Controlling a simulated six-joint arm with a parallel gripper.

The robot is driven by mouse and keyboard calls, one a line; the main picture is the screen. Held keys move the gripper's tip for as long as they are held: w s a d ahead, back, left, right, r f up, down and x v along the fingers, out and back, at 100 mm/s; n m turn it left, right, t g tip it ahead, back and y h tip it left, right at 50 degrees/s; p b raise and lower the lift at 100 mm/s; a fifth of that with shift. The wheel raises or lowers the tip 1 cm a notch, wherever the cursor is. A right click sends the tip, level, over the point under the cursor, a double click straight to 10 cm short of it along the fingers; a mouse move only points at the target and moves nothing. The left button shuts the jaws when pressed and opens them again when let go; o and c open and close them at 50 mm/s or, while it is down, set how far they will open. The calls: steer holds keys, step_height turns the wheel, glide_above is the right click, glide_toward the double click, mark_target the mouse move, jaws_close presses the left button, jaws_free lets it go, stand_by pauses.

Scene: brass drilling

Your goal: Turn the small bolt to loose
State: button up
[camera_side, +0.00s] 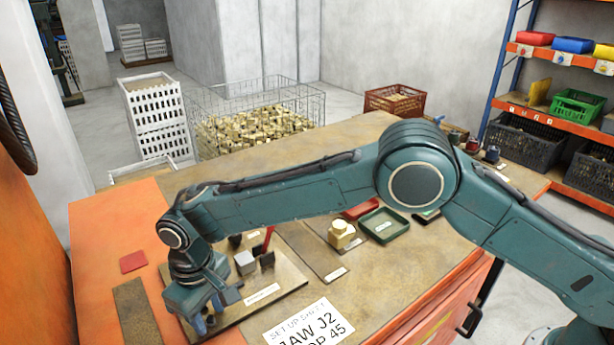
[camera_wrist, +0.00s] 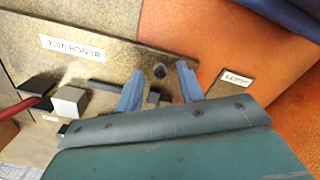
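My gripper (camera_wrist: 160,67) is open in the wrist view, with its two blue fingers apart. A small dark round head (camera_wrist: 160,72), which looks like the small bolt, shows between the fingertips on the brown board, with a gap on each side. I cannot tell its height relative to the fingertips or which way it is turned. In the side view my gripper (camera_side: 208,316) points down over the front left of the board (camera_side: 288,279); the bolt is hidden there.
In the wrist view, a grey block (camera_wrist: 69,102), dark jaw blocks (camera_wrist: 37,88) and a red handle (camera_wrist: 14,110) stand left of the fingers. A "BENCH VICE" label (camera_wrist: 72,47) lies on the board. A brass part (camera_side: 341,234) and green tray (camera_side: 384,225) stand farther right.

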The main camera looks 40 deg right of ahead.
mark_target(209, 316)
step_height(209, 316, up, 14)
steer(key=s+d+r+m+t, duration=0.1)
steer(key=s+d+r, duration=0.1)
steer(key=d+r, duration=0.9)
steer(key=shift+d+r+m+t+y, duration=0.3)
steer(key=shift+d+r+m+y, duration=0.1)
steer(key=shift+d, duration=2.25)
steer(key=shift+c, duration=0.2)
